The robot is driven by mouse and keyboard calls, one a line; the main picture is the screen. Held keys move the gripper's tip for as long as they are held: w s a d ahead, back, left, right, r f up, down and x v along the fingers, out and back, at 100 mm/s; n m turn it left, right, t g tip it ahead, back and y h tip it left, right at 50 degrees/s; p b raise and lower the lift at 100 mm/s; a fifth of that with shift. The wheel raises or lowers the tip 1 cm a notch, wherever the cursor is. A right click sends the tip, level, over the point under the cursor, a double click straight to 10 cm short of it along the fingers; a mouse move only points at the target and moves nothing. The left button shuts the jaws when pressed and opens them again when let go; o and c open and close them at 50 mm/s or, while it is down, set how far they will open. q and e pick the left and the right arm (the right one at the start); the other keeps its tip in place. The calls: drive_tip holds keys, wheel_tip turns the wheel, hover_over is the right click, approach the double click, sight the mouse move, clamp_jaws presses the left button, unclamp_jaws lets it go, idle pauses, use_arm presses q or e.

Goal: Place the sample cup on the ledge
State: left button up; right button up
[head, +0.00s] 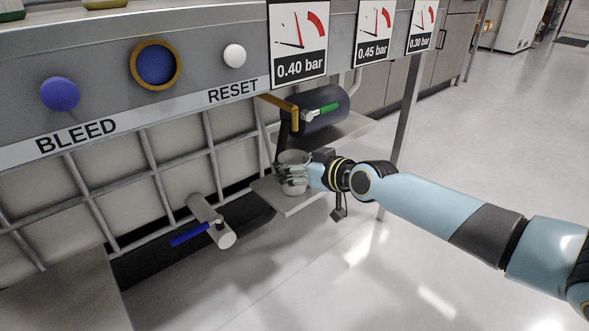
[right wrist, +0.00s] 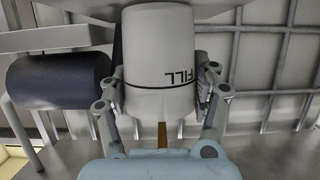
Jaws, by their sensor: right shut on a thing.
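The sample cup (head: 292,159) is a pale grey-white cylinder, seen in the head view over the small grey ledge (head: 312,206) below the dark tank. My right gripper (head: 290,175) is shut around it from the side. In the right wrist view the cup (right wrist: 160,60) shows large, with a black line and upside-down FILL lettering, and finger links flank it on both sides. Fingers cover part of the cup in the head view. I cannot tell whether its base touches the ledge. My left gripper is not in view.
A dark tank (head: 318,110) with a green-handled valve (head: 322,111) sits just above and behind the cup. A blue-handled valve (head: 190,234) sticks out to the left. Grid bars, panel knobs and pressure gauges (head: 299,40) lie behind. Open floor (head: 470,170) is at right.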

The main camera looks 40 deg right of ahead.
drive_tip(key=shift+f, duration=0.15)
drive_tip(key=o, duration=0.9)
